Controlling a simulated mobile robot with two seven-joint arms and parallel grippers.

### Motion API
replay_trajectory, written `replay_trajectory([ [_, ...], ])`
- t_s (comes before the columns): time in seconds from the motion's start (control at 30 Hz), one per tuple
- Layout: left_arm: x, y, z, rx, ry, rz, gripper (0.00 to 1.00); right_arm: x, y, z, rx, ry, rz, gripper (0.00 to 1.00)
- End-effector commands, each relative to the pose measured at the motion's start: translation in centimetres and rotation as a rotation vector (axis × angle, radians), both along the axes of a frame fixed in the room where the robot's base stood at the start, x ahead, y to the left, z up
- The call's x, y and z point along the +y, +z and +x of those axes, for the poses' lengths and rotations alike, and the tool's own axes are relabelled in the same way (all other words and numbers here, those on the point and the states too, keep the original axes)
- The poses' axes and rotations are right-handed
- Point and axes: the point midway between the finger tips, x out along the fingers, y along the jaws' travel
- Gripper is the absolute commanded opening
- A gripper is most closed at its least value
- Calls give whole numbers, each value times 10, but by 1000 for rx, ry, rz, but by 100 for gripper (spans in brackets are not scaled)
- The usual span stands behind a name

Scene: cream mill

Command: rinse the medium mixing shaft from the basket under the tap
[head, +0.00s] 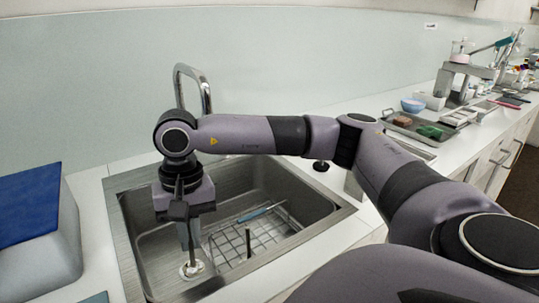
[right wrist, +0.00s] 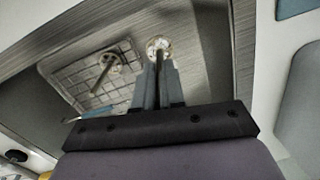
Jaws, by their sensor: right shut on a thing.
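My right gripper (head: 190,236) points down into the left part of the steel sink (head: 325,207). It is shut on a mixing shaft, mostly hidden by the fingers. The shaft's pale round head (head: 192,269) shows below the fingertips and also in the right wrist view (right wrist: 158,46). Whether it is the medium one, I cannot tell. The wire basket (head: 232,250) lies in the sink, right of the gripper. Another dark shaft (head: 248,243) stands in it. My left gripper is not in view.
A blue-handled tool (head: 262,212) lies at the basket's back. A blue-topped grey box (head: 40,225) stands left of the sink. On the right counter are a tray (head: 432,143) with small items and a blue bowl (head: 413,105).

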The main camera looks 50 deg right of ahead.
Motion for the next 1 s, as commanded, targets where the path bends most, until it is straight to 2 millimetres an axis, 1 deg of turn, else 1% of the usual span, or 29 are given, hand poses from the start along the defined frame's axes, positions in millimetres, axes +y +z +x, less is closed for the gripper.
replay_trajectory([
  [0.03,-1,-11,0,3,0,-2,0,-10,-1,1,2,-102,21,0],
  [0.27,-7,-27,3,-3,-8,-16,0,-44,19,-3,2,-531,113,0],
  [0.47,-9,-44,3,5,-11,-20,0,-72,36,-13,-30,-879,191,0],
  [0.67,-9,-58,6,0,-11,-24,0,-100,51,-27,-88,-1209,264,0],
  [0.8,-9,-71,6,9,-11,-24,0,-118,61,-39,-144,-1426,309,0],
  [1.0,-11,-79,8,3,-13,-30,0,-137,73,-57,-222,-1677,356,0],
])
